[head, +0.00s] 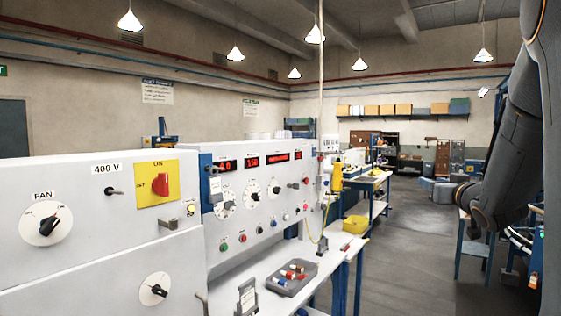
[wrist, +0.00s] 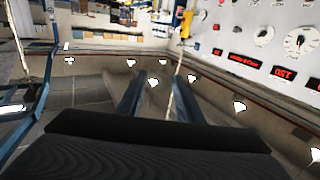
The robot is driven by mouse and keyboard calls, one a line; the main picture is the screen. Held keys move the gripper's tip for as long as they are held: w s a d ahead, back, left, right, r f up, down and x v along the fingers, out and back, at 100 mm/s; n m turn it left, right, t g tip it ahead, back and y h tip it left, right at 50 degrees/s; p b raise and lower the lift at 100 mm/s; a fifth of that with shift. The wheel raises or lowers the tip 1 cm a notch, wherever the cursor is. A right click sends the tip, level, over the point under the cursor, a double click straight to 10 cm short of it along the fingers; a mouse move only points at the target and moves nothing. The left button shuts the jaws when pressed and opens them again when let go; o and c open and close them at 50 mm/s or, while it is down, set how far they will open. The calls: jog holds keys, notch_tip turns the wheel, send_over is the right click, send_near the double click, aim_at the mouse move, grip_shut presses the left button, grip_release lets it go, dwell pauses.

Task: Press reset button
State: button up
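The white control panel (head: 262,215) fills the left and middle of the head view. A yellow button (head: 191,208) is on the nearer cabinet. I cannot read which one is the reset button. My gripper (wrist: 160,78) shows in the wrist view with two fingers apart and nothing between them. It is well away from the panel (wrist: 243,38), which appears upside down at the upper right.
A grey tray (head: 290,280) with colored spools lies on the bench below the panel. A yellow bin (head: 356,223) stands farther back. A red rotary switch (head: 161,185) and a fan knob (head: 45,226) are on the near cabinet. The floor (head: 408,255) on the right is open.

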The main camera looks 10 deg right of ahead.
grip_shut()
dwell(1.8)
